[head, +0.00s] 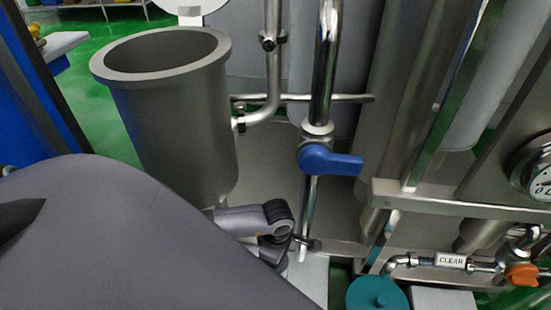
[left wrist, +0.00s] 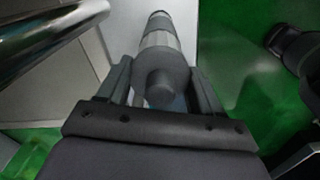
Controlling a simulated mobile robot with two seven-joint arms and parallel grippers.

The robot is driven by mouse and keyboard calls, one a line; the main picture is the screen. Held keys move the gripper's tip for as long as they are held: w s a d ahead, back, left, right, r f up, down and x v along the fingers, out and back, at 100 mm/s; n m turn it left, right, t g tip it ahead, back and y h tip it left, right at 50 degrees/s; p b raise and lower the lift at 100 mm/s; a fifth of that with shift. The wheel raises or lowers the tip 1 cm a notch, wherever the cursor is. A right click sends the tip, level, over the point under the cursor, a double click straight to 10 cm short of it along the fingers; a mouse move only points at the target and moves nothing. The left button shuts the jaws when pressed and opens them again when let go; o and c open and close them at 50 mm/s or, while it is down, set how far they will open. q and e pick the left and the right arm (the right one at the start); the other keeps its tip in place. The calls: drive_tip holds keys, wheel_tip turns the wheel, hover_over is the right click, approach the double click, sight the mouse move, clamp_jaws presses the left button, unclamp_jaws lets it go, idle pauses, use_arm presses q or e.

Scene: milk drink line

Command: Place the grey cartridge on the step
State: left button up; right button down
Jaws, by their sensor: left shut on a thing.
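The grey cartridge (left wrist: 160,45) is a ribbed cylinder with a rounded knob at its near end. My left gripper (left wrist: 160,78) is shut on it, with one finger on each side. Beyond it in the left wrist view is a pale flat surface (left wrist: 214,40), which may be the step. A pale patch also shows low in the head view (head: 312,278). I cannot tell whether the cartridge touches the surface. In the head view my left arm covers the lower left, and the cartridge is not clearly distinguishable. My right gripper is not in view.
A steel open-topped vessel (head: 180,130) stands left of centre. A vertical pipe with a blue valve handle (head: 330,160) is close to my left arm. A teal round part (head: 377,292), an orange valve (head: 521,274) and a gauge (head: 538,172) are at the right. Green floor (left wrist: 238,95) lies beside the pale surface.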

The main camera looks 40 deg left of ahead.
use_arm(q)
drive_tip(key=shift+f, duration=0.2)
drive_tip(key=o, duration=1.3)
drive_tip(key=shift+r, duration=0.1)
